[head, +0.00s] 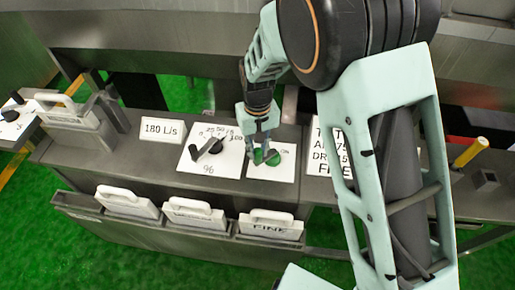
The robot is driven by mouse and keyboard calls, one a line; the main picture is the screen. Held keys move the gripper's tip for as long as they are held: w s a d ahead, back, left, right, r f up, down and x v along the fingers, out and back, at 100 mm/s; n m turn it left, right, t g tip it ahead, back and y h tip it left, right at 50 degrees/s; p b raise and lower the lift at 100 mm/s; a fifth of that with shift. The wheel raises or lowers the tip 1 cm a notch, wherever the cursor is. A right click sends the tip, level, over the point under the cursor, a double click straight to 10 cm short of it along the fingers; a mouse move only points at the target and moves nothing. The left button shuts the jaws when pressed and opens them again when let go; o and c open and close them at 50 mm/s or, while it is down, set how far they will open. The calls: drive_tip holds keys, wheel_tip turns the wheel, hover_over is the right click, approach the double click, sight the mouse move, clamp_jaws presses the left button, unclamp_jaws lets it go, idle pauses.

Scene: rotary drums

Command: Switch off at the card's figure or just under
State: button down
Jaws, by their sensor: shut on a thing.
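A green switch knob (271,158) sits on a white plate (281,175) marked "ON" on the console. My gripper (262,150) reaches down from above and is shut on the green knob, hiding part of it and the plate's upper left. To its left is a white dial plate (209,168) marked 0, 25, 50, 75, 100 and "%", with a black pointer handle (206,149) slanting to the lower left. A white card (322,168) to the right shows lines of text with "75" partly readable; my arm hides much of it.
A "180 L/s" sign (163,129) stands left of the dial. Several white-handled plates sit in the front rack (165,229), one marked "FINE" (270,228). A grey handled block (72,120) stands at left. A yellow-tipped lever (470,153) rises at right.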

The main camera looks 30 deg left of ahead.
drive_tip(key=shift+d, duration=0.1)
drive_tip(key=w+d+n, duration=0.2)
drive_tip(key=d+n, duration=0.5)
drive_tip(key=n, duration=1.1)
drive_tip(key=shift+w+d, duration=0.35)
drive_tip(key=shift+d, duration=0.05)
idle(0.4)
drive_tip(key=c, duration=1.7)
unclamp_jaws()
drive_tip(key=shift+c, duration=0.2)
